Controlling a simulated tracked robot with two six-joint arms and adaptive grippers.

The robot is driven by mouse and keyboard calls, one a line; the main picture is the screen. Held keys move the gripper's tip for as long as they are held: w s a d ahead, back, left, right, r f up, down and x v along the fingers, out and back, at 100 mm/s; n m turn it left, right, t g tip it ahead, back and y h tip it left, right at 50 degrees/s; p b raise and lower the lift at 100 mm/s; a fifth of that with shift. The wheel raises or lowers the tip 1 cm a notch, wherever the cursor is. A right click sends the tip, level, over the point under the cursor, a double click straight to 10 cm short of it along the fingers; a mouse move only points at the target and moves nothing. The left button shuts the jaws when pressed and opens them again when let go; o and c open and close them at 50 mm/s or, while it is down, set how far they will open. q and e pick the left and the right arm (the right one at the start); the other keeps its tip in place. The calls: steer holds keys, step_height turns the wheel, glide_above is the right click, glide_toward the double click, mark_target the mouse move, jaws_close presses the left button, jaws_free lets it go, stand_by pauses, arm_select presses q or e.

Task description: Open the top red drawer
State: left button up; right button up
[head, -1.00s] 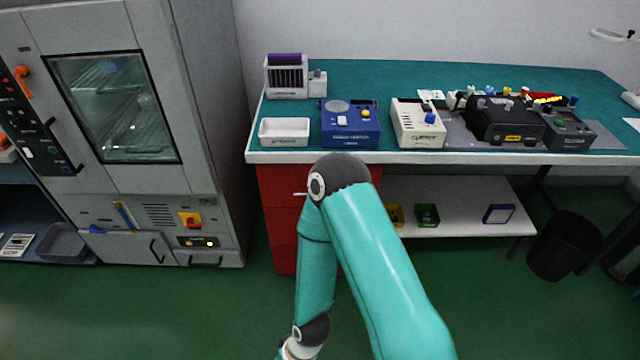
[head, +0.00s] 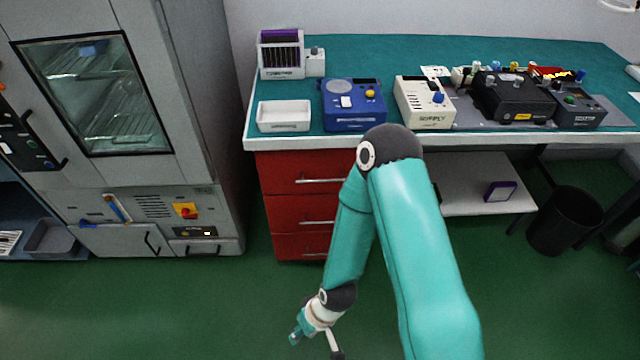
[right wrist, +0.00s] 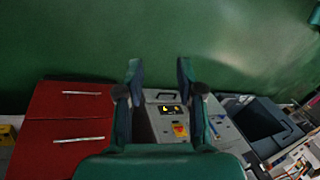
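The red drawer unit (head: 285,212) stands under the left end of the bench, with its drawers stacked. The top red drawer (head: 283,172) is shut, and its silver bar handle (head: 320,181) shows just left of my right arm. My right gripper (head: 316,345) is low over the floor, in front of and well below the drawers, touching nothing. In the right wrist view my right gripper (right wrist: 160,75) has its two fingers apart with nothing between them. That view also shows red drawer fronts (right wrist: 70,98) off to the left. My left gripper is out of view.
A grey oven cabinet (head: 215,130) stands left of the drawers. The bench top (head: 400,60) holds a white tray (head: 284,116), a blue device (head: 353,104) and a supply box (head: 425,103). A black bin (head: 565,220) is at right. The floor before the drawers is clear.

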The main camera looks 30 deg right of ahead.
steer(key=w+d+f+n+t+h+b, duration=0.1)
steer(key=w+d+f+n+t+b, duration=0.2)
steer(key=w, duration=0.4)
steer(key=n+t+h+b, duration=0.9)
steer(key=n+h+b, duration=0.15)
steer(key=b, duration=0.65)
glide_toward(322, 181)
steer(key=shift+m+h, duration=0.25)
steer(key=x, duration=0.5)
steer(key=b+x, duration=0.1)
steer(key=x, duration=0.4)
steer(key=shift+w+f, duration=0.3)
jaws_close()
